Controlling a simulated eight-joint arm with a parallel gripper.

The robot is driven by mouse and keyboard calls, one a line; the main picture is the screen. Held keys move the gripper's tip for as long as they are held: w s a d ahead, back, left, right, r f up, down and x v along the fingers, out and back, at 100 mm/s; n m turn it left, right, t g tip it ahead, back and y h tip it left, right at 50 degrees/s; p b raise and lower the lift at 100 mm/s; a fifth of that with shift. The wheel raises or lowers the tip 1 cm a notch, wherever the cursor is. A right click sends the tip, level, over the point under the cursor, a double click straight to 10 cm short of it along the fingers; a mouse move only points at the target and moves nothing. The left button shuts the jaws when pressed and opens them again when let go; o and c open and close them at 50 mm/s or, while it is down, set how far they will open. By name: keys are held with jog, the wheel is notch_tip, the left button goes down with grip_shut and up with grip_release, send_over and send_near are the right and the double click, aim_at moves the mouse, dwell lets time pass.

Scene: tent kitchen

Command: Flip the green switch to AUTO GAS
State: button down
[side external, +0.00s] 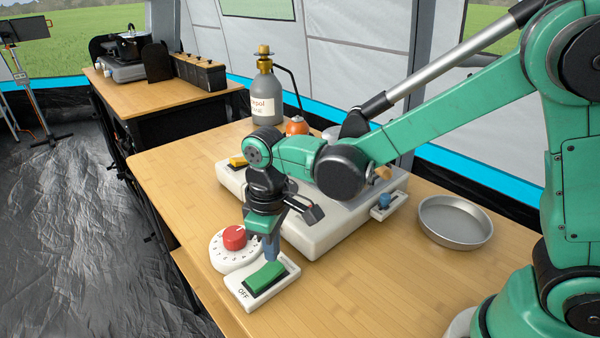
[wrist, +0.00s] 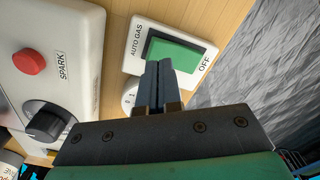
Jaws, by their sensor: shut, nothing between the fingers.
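The green switch (side external: 265,277) is a rocker on a white plate (side external: 244,292) at the table's front left edge, with OFF marked at its near end. In the wrist view the green rocker (wrist: 172,52) shows between the labels AUTO GAS on the left and OFF on the right. My gripper (side external: 271,258) points down at the far end of the switch, its fingers shut and empty. In the wrist view its fingertips (wrist: 158,66) overlap the rocker's lower edge near the AUTO GAS side. I cannot tell whether they touch it. The rocker's exact tilt is unclear.
A white dial with a red knob (side external: 234,237) sits just behind the switch. The white stove (side external: 310,239) with a black knob (wrist: 46,121) and red SPARK button (wrist: 29,61) is close by. A round metal pan (side external: 455,222) lies right.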

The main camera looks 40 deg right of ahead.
aim_at(274, 264)
jog(key=shift+f, duration=1.2)
dwell(0.4)
jog(key=shift+r, duration=3.55)
jog(key=s+d+r+m+t, duration=0.1)
jog(key=s+d+m+t, duration=0.1)
jog(key=d, duration=0.3)
jog(key=s+d+r+m+t, duration=0.2)
jog(key=s+d+m+t, duration=0.1)
jog(key=d+m+t, duration=0.1)
jog(key=shift+s+d+r+t, duration=0.2)
jog(key=shift+d+t, duration=0.4)
jog(key=shift+d, duration=0.65)
